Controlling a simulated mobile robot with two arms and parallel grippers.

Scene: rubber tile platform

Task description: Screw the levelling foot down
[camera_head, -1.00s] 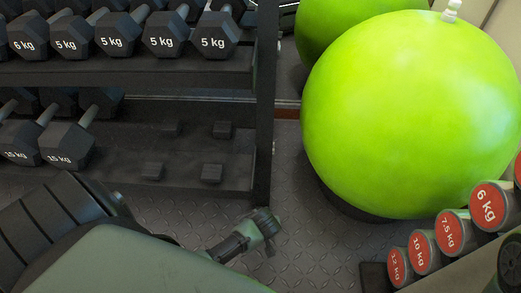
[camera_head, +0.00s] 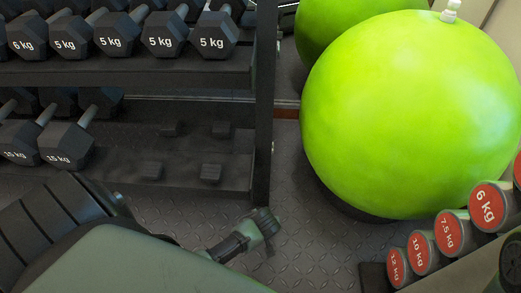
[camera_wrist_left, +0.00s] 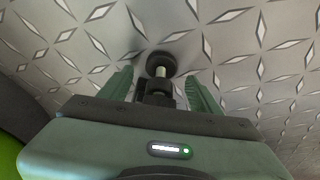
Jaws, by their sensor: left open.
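The levelling foot shows in the left wrist view as a round black pad (camera_wrist_left: 162,62) against the patterned floor, with a short bright stud (camera_wrist_left: 160,72) and a dark block (camera_wrist_left: 158,90) in line with it. My left gripper (camera_wrist_left: 160,84) is open, with one green finger on each side of the stud and block. Gaps show between the fingers and the foot. In the head view my left wrist and gripper (camera_head: 262,226) are low beside the rack's front post (camera_head: 263,150). The foot cannot be made out there. My right gripper is not in view.
The dumbbell rack (camera_head: 140,75) fills the left, its lower shelf partly empty. A large green ball (camera_head: 410,115) stands at the right, another behind it. Red-ended dumbbells (camera_head: 450,234) lie at lower right. Some bare floor (camera_head: 310,235) shows between my gripper and the ball.

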